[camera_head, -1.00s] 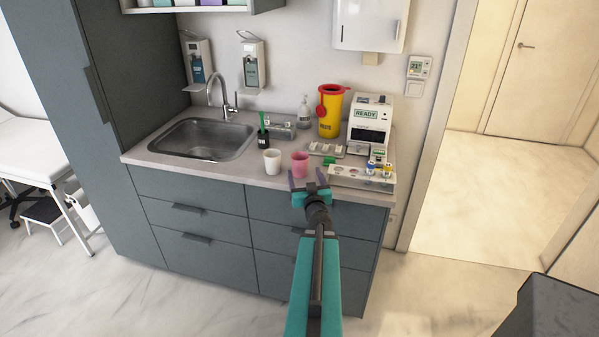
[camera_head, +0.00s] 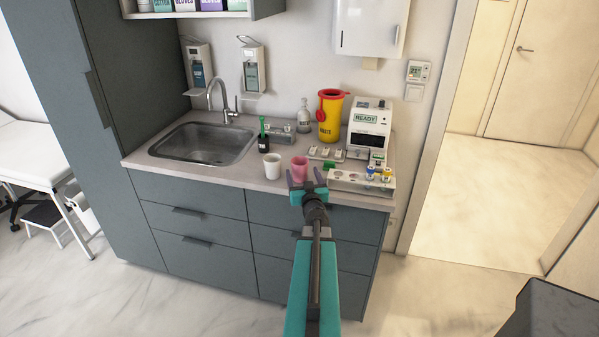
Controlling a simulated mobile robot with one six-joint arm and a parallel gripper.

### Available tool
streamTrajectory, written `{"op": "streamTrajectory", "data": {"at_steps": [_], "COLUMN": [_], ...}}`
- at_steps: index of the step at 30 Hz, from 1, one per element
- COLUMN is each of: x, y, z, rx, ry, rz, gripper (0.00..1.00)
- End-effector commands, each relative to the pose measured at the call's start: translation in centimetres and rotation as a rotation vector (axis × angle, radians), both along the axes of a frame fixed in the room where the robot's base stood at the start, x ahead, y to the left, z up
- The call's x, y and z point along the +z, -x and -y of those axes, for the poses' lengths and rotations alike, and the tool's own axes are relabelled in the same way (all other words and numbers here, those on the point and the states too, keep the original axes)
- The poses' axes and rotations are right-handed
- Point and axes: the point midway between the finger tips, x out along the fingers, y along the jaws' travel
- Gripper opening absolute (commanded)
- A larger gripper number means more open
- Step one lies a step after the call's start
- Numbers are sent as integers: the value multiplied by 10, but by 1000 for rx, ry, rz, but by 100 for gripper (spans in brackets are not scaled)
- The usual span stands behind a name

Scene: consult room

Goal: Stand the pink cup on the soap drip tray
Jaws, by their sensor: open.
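The pink cup (camera_head: 300,168) stands upright on the counter near its front edge, right of a white cup. My gripper (camera_head: 306,180) is open and empty at the counter's front edge. Its fingers point toward the pink cup, which shows just beyond and between them; I cannot tell whether they touch it. A low metal tray-like piece (camera_head: 283,133) lies at the back of the counter, right of the tap. It may be the soap drip tray, but it is too small to be sure. Wall soap dispensers (camera_head: 252,66) hang above the counter.
The white cup (camera_head: 271,166) and a dark bottle with a green top (camera_head: 263,135) stand left of the pink cup. The sink (camera_head: 204,142) is further left. A vial rack (camera_head: 347,181), an analyser (camera_head: 368,130) and a yellow bin (camera_head: 330,117) crowd the right side.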

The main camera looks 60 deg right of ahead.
Motion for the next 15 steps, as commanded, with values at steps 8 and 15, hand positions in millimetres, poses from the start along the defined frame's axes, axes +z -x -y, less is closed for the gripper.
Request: {"op": "streamTrajectory", "data": {"at_steps": [8,15], "x": [1,0], "y": [-18,-29], "z": [17,29], "rx": [0,1], "ry": [-1,1], "rz": [1,-1], "gripper": [72,72]}}
